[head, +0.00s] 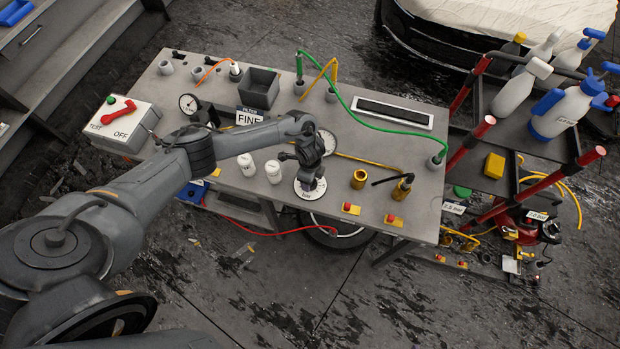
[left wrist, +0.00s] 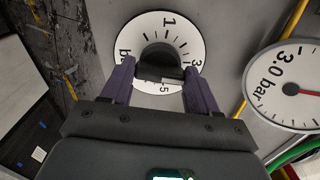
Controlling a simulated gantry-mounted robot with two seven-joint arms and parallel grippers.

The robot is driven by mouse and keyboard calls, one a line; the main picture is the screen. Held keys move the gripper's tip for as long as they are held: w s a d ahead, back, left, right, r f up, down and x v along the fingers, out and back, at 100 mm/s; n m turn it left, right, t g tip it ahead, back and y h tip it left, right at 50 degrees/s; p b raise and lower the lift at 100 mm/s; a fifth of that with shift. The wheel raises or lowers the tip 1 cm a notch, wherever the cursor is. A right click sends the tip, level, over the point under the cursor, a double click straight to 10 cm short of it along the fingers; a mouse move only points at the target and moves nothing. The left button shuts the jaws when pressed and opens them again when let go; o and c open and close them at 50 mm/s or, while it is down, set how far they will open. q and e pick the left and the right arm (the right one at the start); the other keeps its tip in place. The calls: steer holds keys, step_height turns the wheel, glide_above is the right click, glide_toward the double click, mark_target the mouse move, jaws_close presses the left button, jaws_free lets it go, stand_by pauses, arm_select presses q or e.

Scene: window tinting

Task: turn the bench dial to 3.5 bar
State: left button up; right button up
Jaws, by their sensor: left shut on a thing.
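The bench dial (head: 309,192) is a white disc with black marks and a black knob, near the front edge of the workbench. In the left wrist view the dial face (left wrist: 187,27) shows a "1" at the top; other print is partly covered by the fingers. My left gripper (left wrist: 160,80) is shut on the black knob (left wrist: 160,58), one finger on each side. In the head view my left gripper (head: 310,180) reaches down over the dial and hides its middle. A white gauge (left wrist: 290,85) beside it is printed "3.0 bar" and has a red needle. My right gripper is not in view.
Two white jars (head: 273,172) stand left of the dial; a brass cup (head: 359,179) stands right. A grey bin (head: 259,88), a green hose (head: 380,125) and a TEST/OFF box (head: 125,125) are on the workbench (head: 225,180). A bottle rack stands at the right.

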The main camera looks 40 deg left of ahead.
arm_select(q)
steer(key=shift+m, duration=1.1)
steer(key=o, duration=1.1)
steer(key=shift+c, duration=0.2)
step_height(320, 180, up, 11)
steer(key=p, duration=0.1)
